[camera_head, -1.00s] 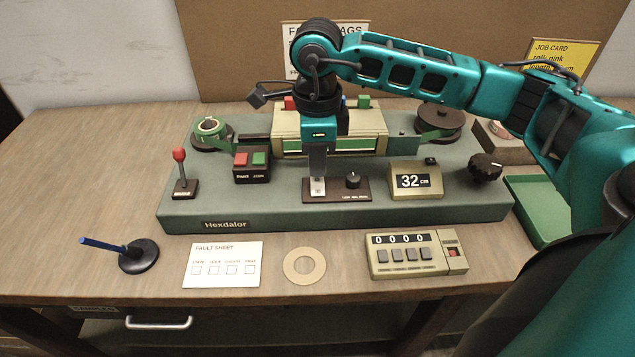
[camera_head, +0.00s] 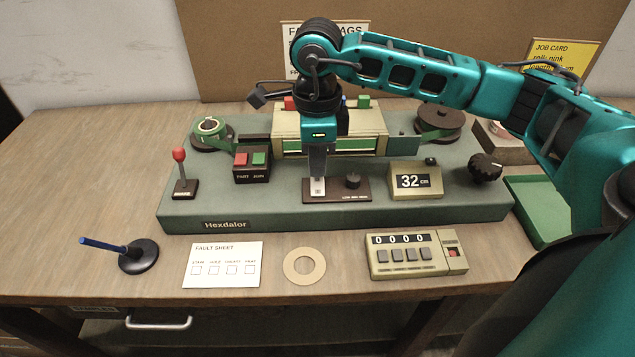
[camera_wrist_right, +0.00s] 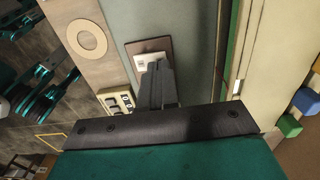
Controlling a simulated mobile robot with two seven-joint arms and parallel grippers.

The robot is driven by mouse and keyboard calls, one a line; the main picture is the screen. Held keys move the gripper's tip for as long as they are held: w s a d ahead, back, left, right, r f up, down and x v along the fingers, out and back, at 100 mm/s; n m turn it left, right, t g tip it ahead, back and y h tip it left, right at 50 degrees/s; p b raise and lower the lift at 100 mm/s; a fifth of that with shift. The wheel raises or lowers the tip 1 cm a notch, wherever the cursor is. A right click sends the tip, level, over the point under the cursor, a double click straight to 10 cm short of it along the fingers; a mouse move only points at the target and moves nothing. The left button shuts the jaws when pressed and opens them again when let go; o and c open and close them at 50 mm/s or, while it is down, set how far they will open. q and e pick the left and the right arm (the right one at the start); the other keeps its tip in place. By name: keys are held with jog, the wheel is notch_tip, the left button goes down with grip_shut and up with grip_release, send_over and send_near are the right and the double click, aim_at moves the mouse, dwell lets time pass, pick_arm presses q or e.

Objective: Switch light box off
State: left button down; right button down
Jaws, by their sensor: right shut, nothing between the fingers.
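The light box (camera_head: 375,131) is a cream box at the middle back of the grey-green Hexdalor machine. A pale green strip runs along its front, and my right wrist hides part of it. A small dark plate (camera_head: 335,197) in front carries a pale switch (camera_head: 318,186) and a black knob (camera_head: 352,182). My right gripper (camera_head: 318,178) is shut and empty, pointing down at the switch. In the right wrist view its fingers (camera_wrist_right: 158,84) cover part of the plate (camera_wrist_right: 137,47). Contact and the switch position cannot be told. My left gripper is not in view.
Red and green buttons (camera_head: 252,167), a red-topped lever (camera_head: 182,172) and a 32 cm display (camera_head: 414,181) surround the plate. A counter (camera_head: 413,262), a cardboard ring (camera_head: 304,266) and a fault sheet (camera_head: 222,265) lie in front. The table's left side is clear.

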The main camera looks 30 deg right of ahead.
aim_at(317, 180)
dwell(0.3)
jog(key=shift+f+b, duration=0.8)
jog(key=shift+f, duration=0.15)
dwell(0.3)
jog(key=shift+r+p, duration=2.35)
jog(key=shift+r, duration=1.25)
